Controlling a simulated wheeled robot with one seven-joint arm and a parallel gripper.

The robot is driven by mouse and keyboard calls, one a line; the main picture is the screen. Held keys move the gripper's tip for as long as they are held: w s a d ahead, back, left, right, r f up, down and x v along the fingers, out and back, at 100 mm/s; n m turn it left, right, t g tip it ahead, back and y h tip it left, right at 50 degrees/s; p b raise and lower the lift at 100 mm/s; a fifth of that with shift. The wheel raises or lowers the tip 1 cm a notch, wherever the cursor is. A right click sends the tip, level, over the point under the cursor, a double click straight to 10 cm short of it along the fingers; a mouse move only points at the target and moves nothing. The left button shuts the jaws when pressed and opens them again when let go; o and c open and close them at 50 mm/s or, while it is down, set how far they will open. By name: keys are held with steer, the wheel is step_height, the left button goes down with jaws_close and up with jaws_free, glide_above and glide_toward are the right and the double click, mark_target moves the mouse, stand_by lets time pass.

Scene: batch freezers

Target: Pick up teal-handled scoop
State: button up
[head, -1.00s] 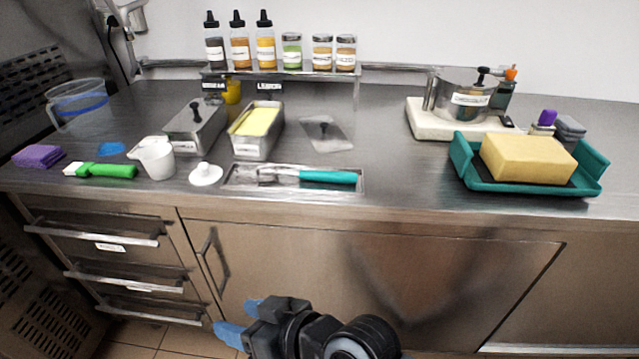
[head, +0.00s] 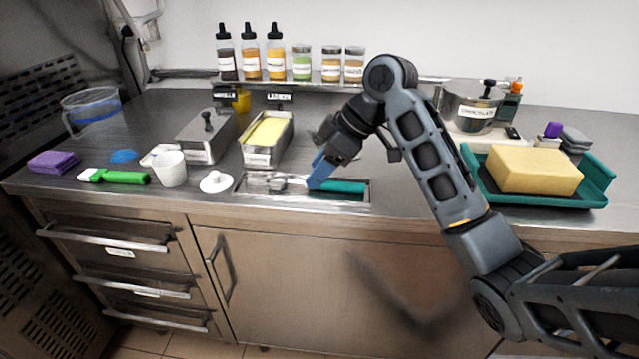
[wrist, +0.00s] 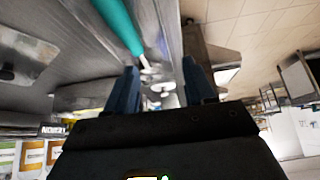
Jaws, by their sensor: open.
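The teal-handled scoop (head: 345,187) lies in a shallow metal tray (head: 240,192) near the counter's front edge. Its teal handle points right and its metal end lies to the left. The teal handle (wrist: 119,24) shows beyond and to the left of the fingers. Whether the fingers touch the scoop cannot be told.
A metal pan with yellow contents (head: 256,157) stands behind the tray. A white lid (head: 216,182) and white jug (head: 168,166) are to the left. A teal tray (head: 597,187) with a yellow block (head: 535,171) is to the right.

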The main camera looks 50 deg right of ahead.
mark_target(348, 185)
steer(key=shift+n+g+h, duration=0.3)
steer(key=shift+g+h, duration=0.1)
steer(key=shift+g, duration=0.4)
steer(key=d, duration=0.1)
steer(key=s+d+r, duration=0.1)
steer(key=d, duration=0.1)
steer(key=s+d+r, duration=0.1)
steer(key=d, duration=0.1)
steer(key=shift+s+d+r, duration=0.15)
steer(key=shift+s+r, duration=0.1)
steer(key=shift+f, duration=0.2)
steer(key=shift+d+b+x, duration=0.15)
steer(key=shift+b+x, duration=0.4)
steer(key=shift+x, duration=1.25)
steer(key=shift+d+b+x, duration=0.1)
steer(key=shift+b+x, duration=0.4)
steer(key=shift+x, duration=1.3)
steer(key=shift+f, duration=0.1)
steer(key=shift+c, duration=0.2)
jaws_close()
